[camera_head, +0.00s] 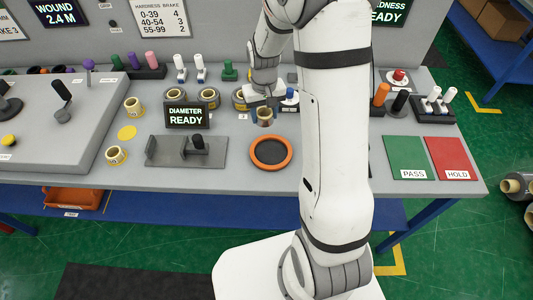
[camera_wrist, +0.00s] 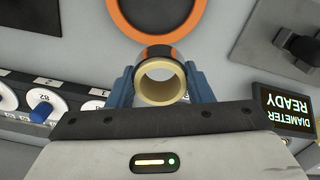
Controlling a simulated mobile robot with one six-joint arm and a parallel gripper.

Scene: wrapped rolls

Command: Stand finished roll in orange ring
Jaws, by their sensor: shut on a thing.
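My gripper (camera_head: 265,112) is shut on a roll (camera_head: 264,122) with a cream core and a dark and orange band. In the wrist view the roll (camera_wrist: 160,84) sits between the two blue fingers (camera_wrist: 161,86), its open core end facing the camera. The orange ring (camera_head: 270,153) with a dark centre lies flat on the bench, in front of the held roll in the head view. In the wrist view the ring (camera_wrist: 199,30) is partly cut off at the top edge. The roll is held apart from the ring, above the bench.
A display reading DIAMETER READY (camera_head: 187,115) and a dark gauge fixture (camera_head: 187,151) stand left of the ring. Other rolls (camera_head: 116,155) stand at the left and back. Green PASS (camera_head: 407,157) and red HOLD (camera_head: 451,158) pads lie right, beyond my arm.

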